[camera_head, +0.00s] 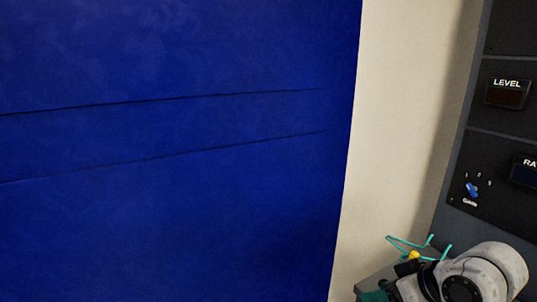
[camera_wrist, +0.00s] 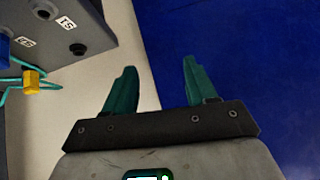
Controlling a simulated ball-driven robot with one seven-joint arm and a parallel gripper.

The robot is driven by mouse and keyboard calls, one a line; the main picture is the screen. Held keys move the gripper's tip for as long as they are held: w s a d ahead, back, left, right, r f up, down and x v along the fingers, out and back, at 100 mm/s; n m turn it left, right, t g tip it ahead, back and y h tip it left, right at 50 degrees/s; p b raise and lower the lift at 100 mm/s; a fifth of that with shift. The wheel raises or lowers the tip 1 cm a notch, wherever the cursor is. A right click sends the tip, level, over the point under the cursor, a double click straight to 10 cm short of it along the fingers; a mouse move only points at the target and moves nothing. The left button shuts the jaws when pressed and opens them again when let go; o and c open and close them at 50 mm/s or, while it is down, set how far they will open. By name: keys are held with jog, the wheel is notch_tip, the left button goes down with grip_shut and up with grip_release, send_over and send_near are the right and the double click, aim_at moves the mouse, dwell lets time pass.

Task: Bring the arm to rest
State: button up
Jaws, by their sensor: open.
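My gripper (camera_wrist: 159,70) shows in the wrist view with its two teal fingers apart and nothing between them. The fingers point toward a pale wall strip and a blue surface, and touch nothing that I can see. In the head view my arm (camera_head: 485,275) is at the lower right corner, in front of the dark instrument panel's lower part. Most of the arm is out of frame there, and I cannot make out the fingertips clearly.
A large blue panel (camera_head: 170,220) fills the left of the head view, beside a pale wall (camera_head: 400,130). A dark rack with a blue GAIN knob (camera_head: 472,189) stands right. A yellow piece (camera_wrist: 32,82) with teal wire is left of my gripper.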

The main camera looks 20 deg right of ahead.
jog(key=s+a+f+m+g, duration=0.1)
jog(key=s+a+f, duration=0.1)
jog(key=a+f, duration=0.6)
jog(key=s+a+f+g, duration=0.3)
jog(key=s+a+f, duration=0.2)
jog(key=s+f, duration=0.6)
jog(key=s+d+f+g+h, duration=0.2)
jog(key=s+f, duration=0.1)
jog(key=s, duration=0.6)
jog(key=shift+d+f+g+h, duration=0.3)
jog(key=shift+f, duration=0.05)
jog(key=shift+w, duration=0.1)
